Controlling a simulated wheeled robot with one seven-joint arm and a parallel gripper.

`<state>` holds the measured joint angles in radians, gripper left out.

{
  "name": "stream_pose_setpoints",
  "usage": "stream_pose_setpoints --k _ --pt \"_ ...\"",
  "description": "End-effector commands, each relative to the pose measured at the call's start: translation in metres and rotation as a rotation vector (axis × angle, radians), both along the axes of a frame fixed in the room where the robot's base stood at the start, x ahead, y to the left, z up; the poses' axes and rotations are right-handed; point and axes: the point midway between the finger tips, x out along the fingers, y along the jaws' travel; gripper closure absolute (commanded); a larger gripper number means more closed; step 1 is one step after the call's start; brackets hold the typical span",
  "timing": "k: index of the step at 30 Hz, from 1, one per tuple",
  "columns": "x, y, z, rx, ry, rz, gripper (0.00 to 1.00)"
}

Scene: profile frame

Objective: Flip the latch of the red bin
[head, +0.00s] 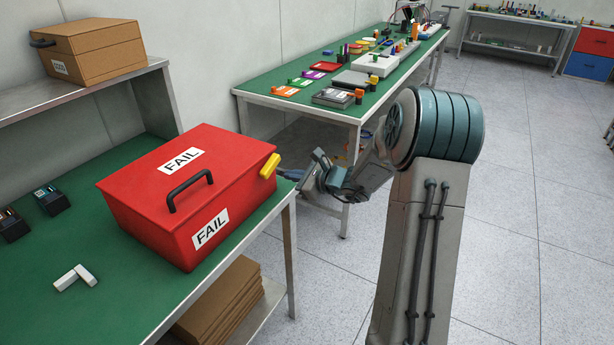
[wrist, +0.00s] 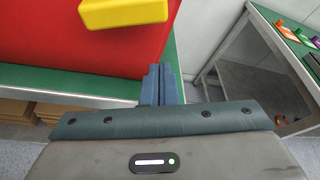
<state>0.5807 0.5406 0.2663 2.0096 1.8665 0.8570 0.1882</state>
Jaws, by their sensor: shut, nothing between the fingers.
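The red bin (head: 150,207) stands on the green workbench in the head view, lid down, with a black handle (head: 190,187) on top and white FAIL labels. Its yellow latch (head: 270,166) sticks out at the right end, near the top edge. In the wrist view the red bin (wrist: 60,35) fills the upper left and the yellow latch (wrist: 123,12) is at the top. My gripper (wrist: 160,72) is shut and empty, its fingertips below and right of the latch, apart from it in the picture. In the head view my gripper (head: 291,174) is just right of the latch, partly hidden by my wrist.
The green workbench (head: 60,262) has a metal edge by the gripper. Dark devices (head: 48,199) and white blocks (head: 76,277) lie left of the bin. A brown box (head: 93,48) stands on the shelf. A second green bench (head: 262,87) with several parts is behind. Open floor lies right.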

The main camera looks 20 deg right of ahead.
Motion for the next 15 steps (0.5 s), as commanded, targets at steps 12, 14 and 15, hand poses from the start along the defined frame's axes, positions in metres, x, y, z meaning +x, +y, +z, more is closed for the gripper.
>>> stream_pose_setpoints --k 12,14,15 --pt "0.008 0.021 0.030 -0.002 -0.001 0.001 1.00" --pt "0.008 0.022 0.031 -0.001 -0.001 0.000 1.00" --pt "0.008 0.022 0.031 -0.001 -0.001 0.000 1.00"
